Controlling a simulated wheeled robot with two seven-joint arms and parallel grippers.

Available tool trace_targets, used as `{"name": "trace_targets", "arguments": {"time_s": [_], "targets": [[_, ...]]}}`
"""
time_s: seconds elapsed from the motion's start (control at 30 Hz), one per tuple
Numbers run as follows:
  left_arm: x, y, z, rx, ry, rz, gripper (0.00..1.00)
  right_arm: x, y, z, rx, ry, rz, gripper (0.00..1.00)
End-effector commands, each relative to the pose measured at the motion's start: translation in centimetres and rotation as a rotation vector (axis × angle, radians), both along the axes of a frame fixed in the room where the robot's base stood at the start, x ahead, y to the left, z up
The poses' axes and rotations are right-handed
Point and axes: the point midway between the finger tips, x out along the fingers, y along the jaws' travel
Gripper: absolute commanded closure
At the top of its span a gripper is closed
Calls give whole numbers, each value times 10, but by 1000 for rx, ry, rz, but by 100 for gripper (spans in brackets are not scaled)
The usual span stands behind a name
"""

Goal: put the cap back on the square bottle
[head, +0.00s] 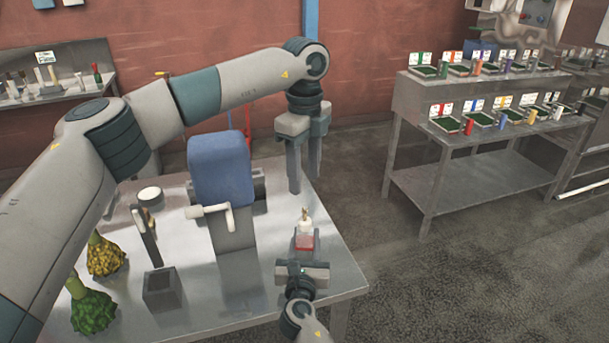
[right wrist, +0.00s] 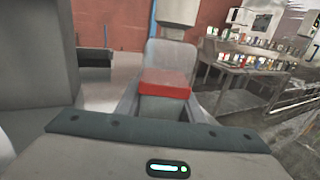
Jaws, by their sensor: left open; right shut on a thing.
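The square bottle (head: 304,242), clear with red contents at its bottom, stands upright near the right edge of the metal table. My right gripper (head: 302,265) is shut on it from the near side; the bottle also shows between the fingers in the right wrist view (right wrist: 167,83). A white piece (head: 305,227) with a small tan tip sits at the bottle's top; I cannot tell whether it is the cap or the neck. My left gripper (head: 304,183) is open, pointing down, above and behind the bottle, with nothing seen between its fingers.
A blue and grey machine with a white crank (head: 221,172) stands left of the bottle. A grey box (head: 162,289), a white round item (head: 150,195), and yellow (head: 105,257) and green (head: 92,311) knobbly things lie farther left. A shelf rack (head: 470,175) stands apart at right.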

Motion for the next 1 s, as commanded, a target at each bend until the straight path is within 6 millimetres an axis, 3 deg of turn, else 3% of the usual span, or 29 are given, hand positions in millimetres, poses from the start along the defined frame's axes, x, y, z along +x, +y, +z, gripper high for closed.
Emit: {"name": "trace_targets", "arguments": {"time_s": [0.03,0.1,0.57,0.77,1.0], "targets": [[0,0,0,0,0,0,53,0,0,-1,0,1,0,59],[0,0,0,0,0,0,53,0,0,-1,0,1,0,44],[0,0,-1,0,0,0,53,-5,1,-1,0,0,0,44],[0,0,-4,0,0,0,53,-25,2,-2,1,1,0,44],[0,0,-12,0,0,0,53,-69,5,-3,2,2,1,44]]}}
